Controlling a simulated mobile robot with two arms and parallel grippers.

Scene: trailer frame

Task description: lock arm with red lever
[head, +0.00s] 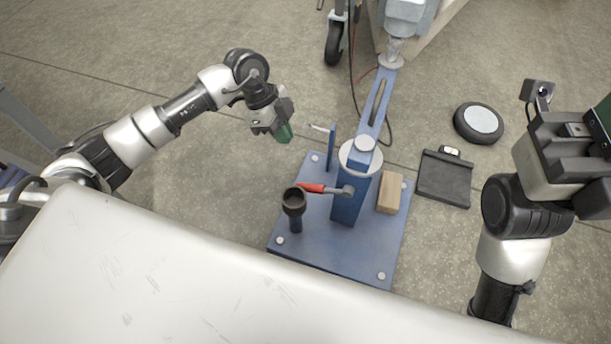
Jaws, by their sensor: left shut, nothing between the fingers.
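The red lever (311,188) sits on the blue stand, pointing left from its grey pivot on the post (349,208). The blue slotted arm (376,105) runs from the top of the post up toward the grey coupling at the back. My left gripper (284,133) has green fingertips and is shut and empty. It is above and to the left of the lever, apart from it, near the thin upright blue plate. My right gripper (590,125) is at the right edge, partly cut off, away from the stand; its fingers cannot be made out clearly.
The blue base plate (325,247) carries a black cup-shaped holder (294,202), an upright plate (331,148) and a wooden block (389,193). A black wheel (479,123) and a dark flat pad (444,180) lie on the floor to the right. A white surface (150,275) fills the foreground.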

